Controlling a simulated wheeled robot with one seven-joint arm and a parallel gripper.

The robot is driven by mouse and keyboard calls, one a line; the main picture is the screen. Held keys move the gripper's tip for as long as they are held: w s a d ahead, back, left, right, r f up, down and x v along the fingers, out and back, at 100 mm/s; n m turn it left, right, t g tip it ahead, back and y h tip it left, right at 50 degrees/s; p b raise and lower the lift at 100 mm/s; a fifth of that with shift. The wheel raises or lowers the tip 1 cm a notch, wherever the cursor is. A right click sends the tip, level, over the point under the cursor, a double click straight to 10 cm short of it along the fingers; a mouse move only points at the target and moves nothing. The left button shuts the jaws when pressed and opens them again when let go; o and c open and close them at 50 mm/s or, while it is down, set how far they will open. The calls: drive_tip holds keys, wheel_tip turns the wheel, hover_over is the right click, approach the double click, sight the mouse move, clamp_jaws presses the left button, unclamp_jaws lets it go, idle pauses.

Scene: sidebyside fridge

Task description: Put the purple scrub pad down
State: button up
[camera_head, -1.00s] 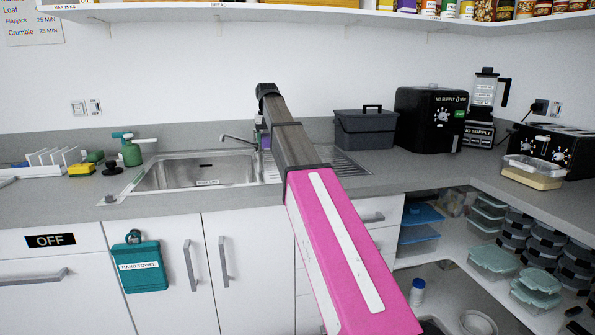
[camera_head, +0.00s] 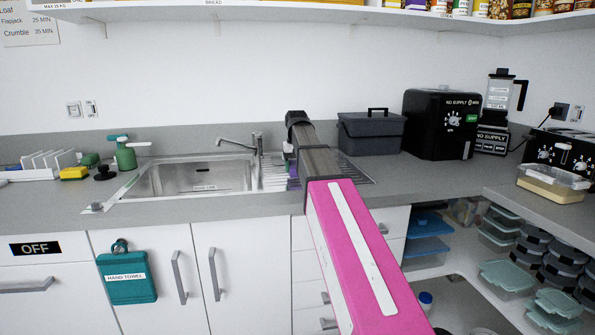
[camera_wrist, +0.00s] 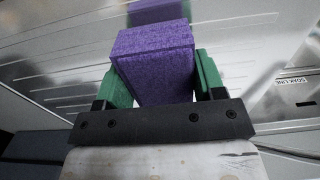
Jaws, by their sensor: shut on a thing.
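The purple scrub pad (camera_wrist: 150,66) is a block held between the two green fingers of my gripper (camera_wrist: 153,82) in the wrist view. Beyond it is the shiny grooved metal drainboard (camera_wrist: 60,75), with a second purple patch that looks like the pad's reflection. In the head view my gripper (camera_head: 289,160) is over the drainboard, right of the sink bowl, mostly hidden by my arm. A sliver of the purple pad (camera_head: 293,170) shows low beside the arm. I cannot tell whether the pad touches the metal.
The sink bowl (camera_head: 195,176) and tap (camera_head: 240,143) are to the left.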

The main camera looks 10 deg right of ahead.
wheel_tip(320, 180, down, 2)
drive_tip(key=o, duration=1)
drive_tip(key=shift+r, duration=0.15)
wheel_tip(320, 180, up, 7)
drive_tip(key=shift+r, duration=0.2)
drive_tip(key=shift+s, duration=0.1)
